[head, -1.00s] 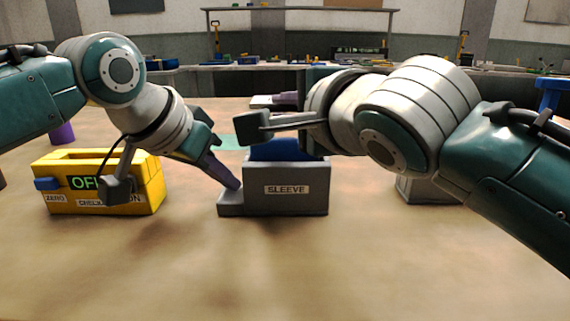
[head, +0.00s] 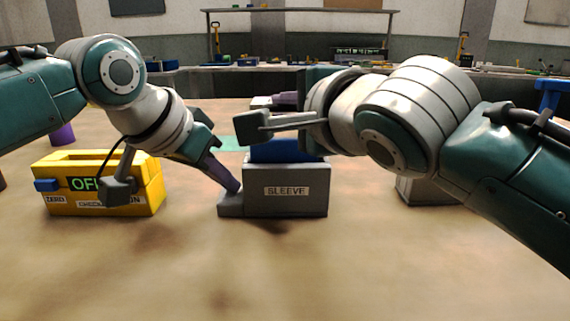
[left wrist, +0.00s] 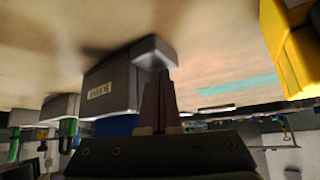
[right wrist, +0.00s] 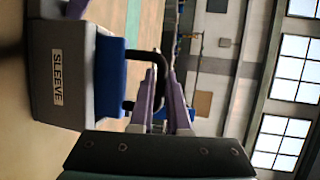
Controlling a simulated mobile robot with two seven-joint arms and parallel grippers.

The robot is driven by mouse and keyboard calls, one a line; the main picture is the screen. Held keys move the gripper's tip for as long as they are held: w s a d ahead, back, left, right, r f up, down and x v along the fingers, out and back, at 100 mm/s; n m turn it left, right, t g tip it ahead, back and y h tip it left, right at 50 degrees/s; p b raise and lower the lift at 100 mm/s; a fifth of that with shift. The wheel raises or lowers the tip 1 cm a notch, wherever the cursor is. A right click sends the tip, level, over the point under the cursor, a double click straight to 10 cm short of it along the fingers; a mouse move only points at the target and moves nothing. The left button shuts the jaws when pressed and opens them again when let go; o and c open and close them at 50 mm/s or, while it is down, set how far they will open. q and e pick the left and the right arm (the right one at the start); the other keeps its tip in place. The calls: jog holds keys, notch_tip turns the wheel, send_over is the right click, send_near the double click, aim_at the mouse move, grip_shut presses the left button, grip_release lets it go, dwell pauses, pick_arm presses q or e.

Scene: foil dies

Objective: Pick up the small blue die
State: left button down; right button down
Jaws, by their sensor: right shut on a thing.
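The blue die (head: 285,152) stands in the grey block labelled SLEEVE (head: 286,200), its upper part showing above the rim. In the right wrist view the die (right wrist: 111,75) has a black loop handle (right wrist: 152,62). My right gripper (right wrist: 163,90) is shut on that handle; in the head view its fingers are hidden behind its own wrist. My left gripper (head: 236,187) has its purple fingers together, with the tips at the low grey foot of the sleeve. The left wrist view shows these fingers (left wrist: 158,95) against the foot (left wrist: 155,52).
A yellow box (head: 150,195) with a lit display stands at the left, close to my left gripper. A grey block (head: 425,190) is partly hidden under my right arm. A green patch (head: 230,143) lies behind the sleeve. The front table is clear.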

pick_arm(q)
jog(key=shift+s+a+f, duration=0.1)
jog(key=shift+s+f, duration=0.05)
jog(key=shift+f, duration=0.1)
pick_arm(e)
jog(key=shift+r, duration=0.15)
notch_tip(320, 180, up, 10)
jog(key=shift+f, duration=0.1)
